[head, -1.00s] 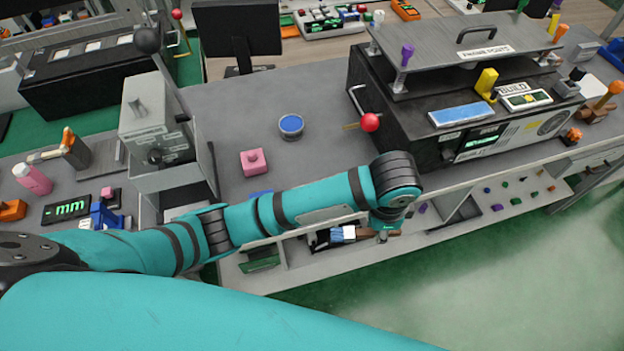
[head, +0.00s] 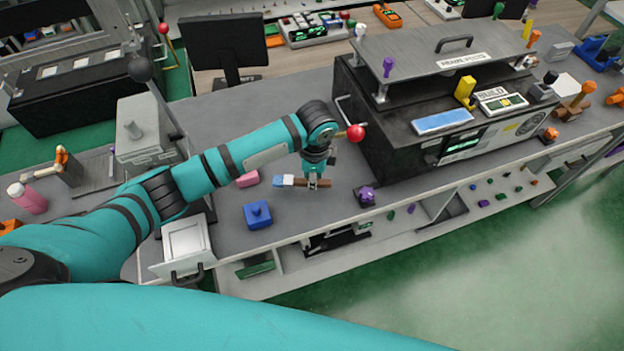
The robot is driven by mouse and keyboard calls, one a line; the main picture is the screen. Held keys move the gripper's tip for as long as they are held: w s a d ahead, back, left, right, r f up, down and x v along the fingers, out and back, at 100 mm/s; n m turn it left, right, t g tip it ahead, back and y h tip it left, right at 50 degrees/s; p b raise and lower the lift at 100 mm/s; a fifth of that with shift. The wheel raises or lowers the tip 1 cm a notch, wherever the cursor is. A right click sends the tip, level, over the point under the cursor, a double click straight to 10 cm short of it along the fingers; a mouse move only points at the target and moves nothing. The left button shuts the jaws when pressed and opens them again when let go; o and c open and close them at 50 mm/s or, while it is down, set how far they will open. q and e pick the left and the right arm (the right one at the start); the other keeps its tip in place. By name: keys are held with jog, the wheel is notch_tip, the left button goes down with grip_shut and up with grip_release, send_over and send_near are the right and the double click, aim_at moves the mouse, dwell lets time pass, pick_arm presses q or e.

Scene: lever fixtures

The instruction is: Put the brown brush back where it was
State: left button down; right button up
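The brown brush (head: 320,183) has a brown handle and blue-and-white bristles pointing left. My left gripper (head: 313,182) points down with its fingers around the handle and appears shut on it. The brush lies level over the front part of the grey bench top (head: 340,205). I cannot tell whether it touches the surface. My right gripper is not in view.
A blue knobbed block (head: 257,214) and a purple-knobbed block (head: 367,196) stand near the bench's front edge. A pink block (head: 247,179) is partly behind my arm. A red-balled lever (head: 356,133) sticks out from the black machine (head: 385,133), close to my wrist.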

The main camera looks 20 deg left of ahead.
pick_arm(q)
jog(key=shift+w+a, duration=0.15)
jog(key=shift+w, duration=0.05)
notch_tip(320, 180, down, 3)
jog(key=shift+f+p, duration=0.1)
jog(key=shift+p, duration=0.6)
jog(key=shift+f, duration=0.2)
jog(key=c, duration=1.2)
grip_release()
jog(key=shift+r, duration=0.1)
jog(key=r+b, duration=0.1)
jog(key=r, duration=0.2)
jog(key=r+b, duration=0.1)
jog(key=r, duration=0.6)
jog(key=shift+s+d+r+b, duration=0.3)
jog(key=shift+s+r+b, duration=0.05)
jog(key=shift+r+b, duration=0.05)
jog(key=shift+s+r, duration=0.1)
jog(key=shift+r, duration=0.45)
